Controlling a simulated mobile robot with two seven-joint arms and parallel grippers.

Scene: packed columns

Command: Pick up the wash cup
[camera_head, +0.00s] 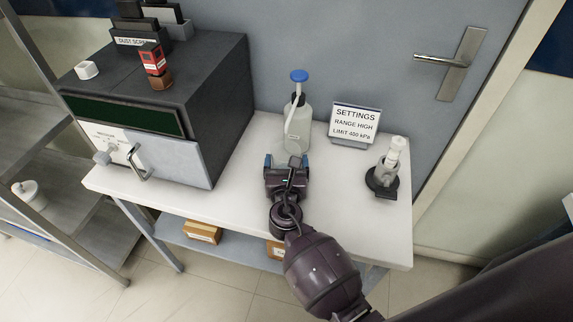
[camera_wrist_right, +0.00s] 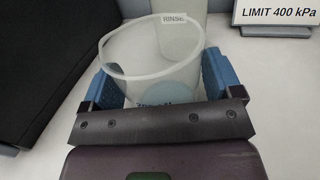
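The wash cup (camera_wrist_right: 150,65) is a translucent white, open-topped cup with a pale round mark low on its near side. In the head view it shows only partly, in front of the squeeze bottle and behind my right gripper (camera_head: 286,161). In the right wrist view my right gripper (camera_wrist_right: 165,92) has its blue finger pads on either side of the cup. The fingers are spread wide, and the cup fills most of the gap. Contact at the pads is hard to make out. My left gripper is not in view.
A blue-capped bottle (camera_head: 296,115) stands close behind the cup. A settings sign (camera_head: 354,122) and a white item on a dark stand (camera_head: 384,170) are to the right. A dark box-shaped machine (camera_head: 180,105) fills the left of the white table (camera_head: 350,225). The table's front right is clear.

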